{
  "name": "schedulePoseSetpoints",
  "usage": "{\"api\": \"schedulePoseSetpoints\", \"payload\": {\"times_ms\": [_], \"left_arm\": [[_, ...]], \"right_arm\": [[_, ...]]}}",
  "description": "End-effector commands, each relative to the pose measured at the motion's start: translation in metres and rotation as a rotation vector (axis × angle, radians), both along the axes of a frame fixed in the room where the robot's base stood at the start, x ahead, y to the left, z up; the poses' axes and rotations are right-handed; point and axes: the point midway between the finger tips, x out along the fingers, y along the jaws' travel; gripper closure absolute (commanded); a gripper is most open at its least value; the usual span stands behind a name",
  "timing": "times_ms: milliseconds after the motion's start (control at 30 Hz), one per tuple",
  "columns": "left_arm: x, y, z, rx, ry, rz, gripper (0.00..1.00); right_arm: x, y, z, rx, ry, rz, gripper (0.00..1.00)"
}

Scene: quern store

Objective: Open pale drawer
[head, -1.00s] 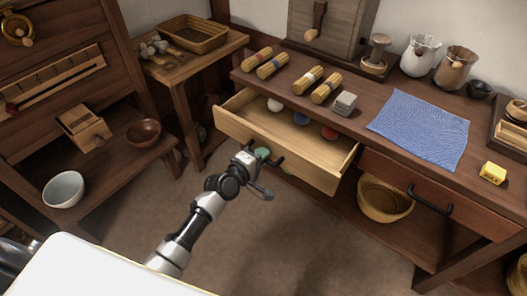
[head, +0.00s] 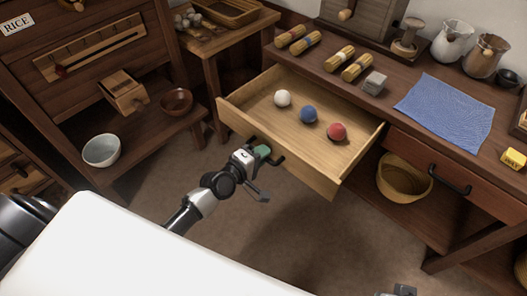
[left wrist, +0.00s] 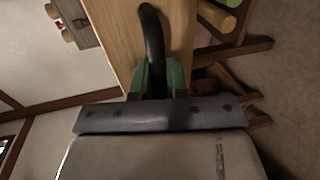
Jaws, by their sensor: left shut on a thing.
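The pale drawer (head: 290,150) is pulled well out of the dark wooden table and shows its inside. A white ball (head: 283,98), a blue ball (head: 308,114) and a red ball (head: 337,131) lie in it. My left gripper (head: 265,152) is at the drawer's front, shut on its black handle (left wrist: 152,30). In the left wrist view the green fingers (left wrist: 157,78) sit on both sides of the handle, against the pale front (left wrist: 115,45). A small grey part at the bottom edge looks like my right gripper (head: 403,290); its jaws are not clear.
The table top holds straw bundles (head: 353,67), a grey block (head: 374,83) and a blue cloth (head: 445,112). A closed reddish drawer (head: 425,165) is to the right, with a basket (head: 404,178) below. A side shelf holds bowls (head: 101,150). The floor before the drawer is clear.

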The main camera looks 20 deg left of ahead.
Motion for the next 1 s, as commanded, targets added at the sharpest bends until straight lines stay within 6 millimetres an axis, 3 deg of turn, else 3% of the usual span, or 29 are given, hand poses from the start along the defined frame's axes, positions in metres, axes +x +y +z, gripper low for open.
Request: {"api": "schedulePoseSetpoints", "payload": {"times_ms": [167,200,367,733,1000], "left_arm": [[0.0,0.0,-0.001,0.0,0.002,-0.001,1.0],[0.0,0.0,-0.001,0.0,0.002,-0.001,0.82],[0.0,0.0,-0.001,0.0,0.001,-0.001,0.61],[-0.008,0.003,0.001,0.001,0.003,0.0,0.61],[-0.056,0.02,0.012,0.002,0.005,-0.002,0.61]], "right_arm": [[0.0,0.0,0.0,0.0,0.0,0.0,0.57],[0.0,0.0,0.0,0.0,0.0,0.0,0.57],[0.0,0.0,0.0,0.0,0.0,0.0,0.57],[0.001,0.0,0.002,0.001,-0.004,0.0,0.57],[0.005,0.002,-0.028,0.0,0.019,0.002,0.57]]}}
